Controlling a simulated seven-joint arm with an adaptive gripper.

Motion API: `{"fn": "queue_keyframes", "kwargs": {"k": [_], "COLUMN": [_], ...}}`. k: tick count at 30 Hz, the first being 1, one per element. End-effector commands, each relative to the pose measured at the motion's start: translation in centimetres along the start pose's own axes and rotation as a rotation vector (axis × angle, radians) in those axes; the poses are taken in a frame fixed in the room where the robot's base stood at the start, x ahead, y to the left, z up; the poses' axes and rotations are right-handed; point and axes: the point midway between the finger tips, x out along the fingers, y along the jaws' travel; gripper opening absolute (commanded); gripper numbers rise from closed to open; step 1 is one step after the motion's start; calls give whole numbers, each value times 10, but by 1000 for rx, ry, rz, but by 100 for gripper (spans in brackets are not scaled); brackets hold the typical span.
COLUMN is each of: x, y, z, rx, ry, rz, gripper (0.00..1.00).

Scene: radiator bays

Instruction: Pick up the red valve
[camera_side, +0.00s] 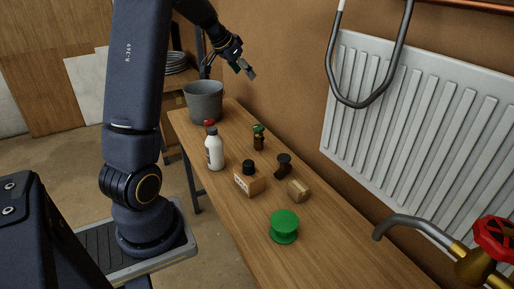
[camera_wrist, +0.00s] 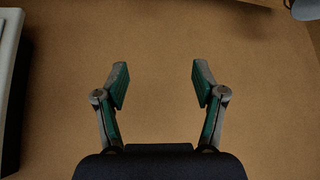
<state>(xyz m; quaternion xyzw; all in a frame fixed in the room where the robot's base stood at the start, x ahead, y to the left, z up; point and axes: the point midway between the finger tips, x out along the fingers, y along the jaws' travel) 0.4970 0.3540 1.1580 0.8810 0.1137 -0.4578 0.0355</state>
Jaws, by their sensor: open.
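A red valve (camera_side: 496,238) with a round handwheel sits on a brass body (camera_side: 474,268) at the lower right of the side view, cut off by the frame edge. A grey curved pipe (camera_side: 412,223) runs into the brass body. My gripper (camera_side: 247,69) is high at the far end of the bench, well away from the red valve. In the wrist view my gripper (camera_wrist: 160,82) is open, with nothing between its green-padded fingers. The red valve does not show in the wrist view.
A white radiator (camera_side: 430,110) hangs on the brown wall.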

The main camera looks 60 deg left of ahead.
Motion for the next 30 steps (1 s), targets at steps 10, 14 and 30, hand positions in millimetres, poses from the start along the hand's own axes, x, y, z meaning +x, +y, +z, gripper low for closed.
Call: {"fn": "queue_keyframes", "kwargs": {"k": [10,14,30], "x": [72,81,180], "y": [-153,-159,-168], "z": [162,173,196], "rx": [-310,-328,-325], "ry": [-226,-231,-230], "rz": [-128,-133,-132], "gripper": [69,69,69]}}
